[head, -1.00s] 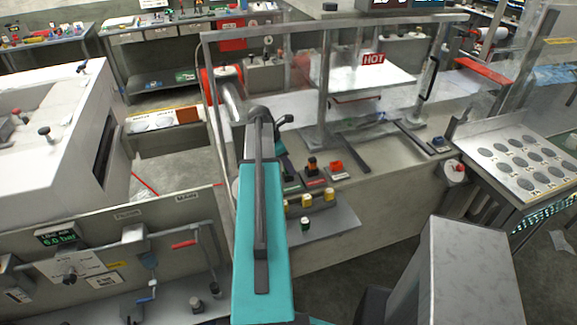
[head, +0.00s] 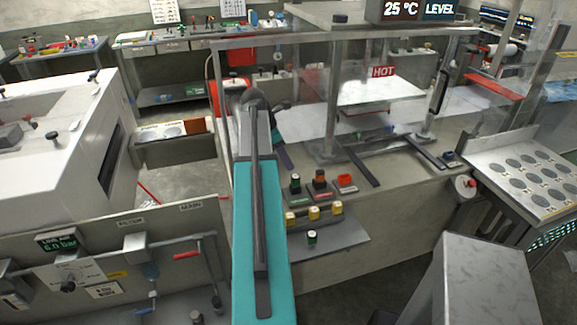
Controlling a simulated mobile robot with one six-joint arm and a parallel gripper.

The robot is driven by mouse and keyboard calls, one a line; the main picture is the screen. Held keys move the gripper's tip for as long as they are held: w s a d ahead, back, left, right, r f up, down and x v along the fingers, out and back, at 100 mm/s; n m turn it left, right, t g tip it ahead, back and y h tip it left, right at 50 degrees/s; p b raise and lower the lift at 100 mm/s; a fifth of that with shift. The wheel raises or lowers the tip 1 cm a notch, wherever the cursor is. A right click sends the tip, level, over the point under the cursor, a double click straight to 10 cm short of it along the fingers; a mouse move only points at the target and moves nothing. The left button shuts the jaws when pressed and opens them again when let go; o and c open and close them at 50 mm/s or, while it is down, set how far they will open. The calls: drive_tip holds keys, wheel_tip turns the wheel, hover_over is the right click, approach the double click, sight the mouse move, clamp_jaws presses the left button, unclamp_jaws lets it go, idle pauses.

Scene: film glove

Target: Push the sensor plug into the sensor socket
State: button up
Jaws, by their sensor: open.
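Three small dark blocks with coloured tops stand in a row on the bench: a green-topped block (head: 295,184), a brown-red-topped block (head: 319,178) and an orange-red block (head: 345,182). My gripper (head: 283,150) is largely hidden behind my teal arm; dark parts show just left of and behind the blocks. Nothing is visibly held.
A clear-walled frame with a HOT sign (head: 383,72) stands behind the blocks. A white machine (head: 60,130) is at the left, an air panel (head: 110,255) at the front left. A tray with round pads (head: 530,170) is at the right. Dark bars lie on the bench.

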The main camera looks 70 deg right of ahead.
drive_tip(key=shift+b+v, duration=0.35)
drive_tip(key=shift+v, duration=1.15)
